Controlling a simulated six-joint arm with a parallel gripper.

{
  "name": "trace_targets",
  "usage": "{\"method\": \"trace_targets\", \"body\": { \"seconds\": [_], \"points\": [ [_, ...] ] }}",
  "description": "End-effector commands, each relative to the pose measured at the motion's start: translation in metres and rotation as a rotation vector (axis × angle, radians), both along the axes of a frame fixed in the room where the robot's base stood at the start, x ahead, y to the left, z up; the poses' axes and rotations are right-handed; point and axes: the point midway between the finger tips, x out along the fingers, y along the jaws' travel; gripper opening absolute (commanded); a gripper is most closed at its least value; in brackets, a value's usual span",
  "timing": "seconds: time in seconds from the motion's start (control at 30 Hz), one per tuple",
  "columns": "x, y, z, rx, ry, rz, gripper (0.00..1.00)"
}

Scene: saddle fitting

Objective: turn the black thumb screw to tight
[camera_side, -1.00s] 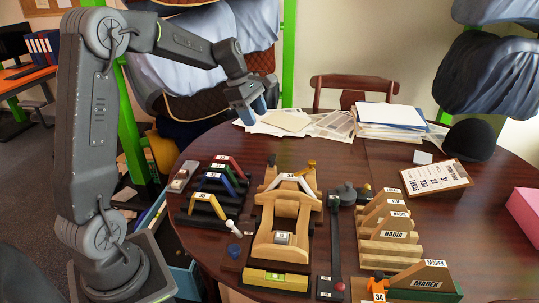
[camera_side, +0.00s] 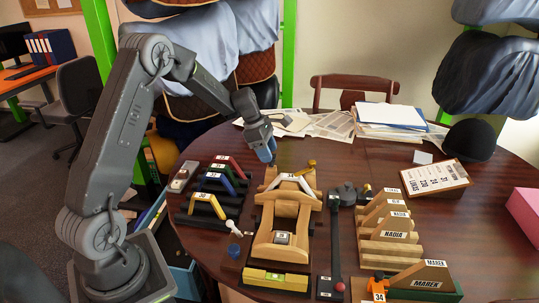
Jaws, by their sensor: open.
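The wooden saddle fixture (camera_side: 263,228) stands in the middle of the round table, with a pale angled gauge (camera_side: 291,180) across its upper part. A brass-coloured screw (camera_side: 311,164) stands at the back right of the fixture. My gripper (camera_side: 267,156) points down at the fixture's back left corner, where the black thumb screw sits. The gripper is open, with blue fingertips. They overlap the thumb screw in this view, so I cannot tell whether they are around it or touching it. The screw is mostly hidden.
Coloured angled gauges on a dark rack (camera_side: 198,216) stand left of the fixture. A dark long-handled wrench (camera_side: 336,240) lies to its right, then wooden name-labelled wedges (camera_side: 387,243). Papers (camera_side: 390,115), a black cap (camera_side: 470,140) and a clipboard (camera_side: 436,177) lie farther back.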

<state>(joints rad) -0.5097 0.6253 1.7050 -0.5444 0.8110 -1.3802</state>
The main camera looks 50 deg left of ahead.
Motion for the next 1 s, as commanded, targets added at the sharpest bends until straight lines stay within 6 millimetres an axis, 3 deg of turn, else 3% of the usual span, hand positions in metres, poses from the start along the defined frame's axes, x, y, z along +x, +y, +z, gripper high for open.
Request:
{"method": "trace_targets", "body": {
  "seconds": [0.2,0.47,1.0],
  "points": [
    [0.0035,-0.0049,-0.0141,-0.001,0.001,0.000,0.52],
    [0.0037,-0.0050,-0.0148,0.000,0.000,0.000,0.52],
    [0.0036,-0.0048,-0.0143,0.000,0.000,-0.001,0.04]
  ]
}}
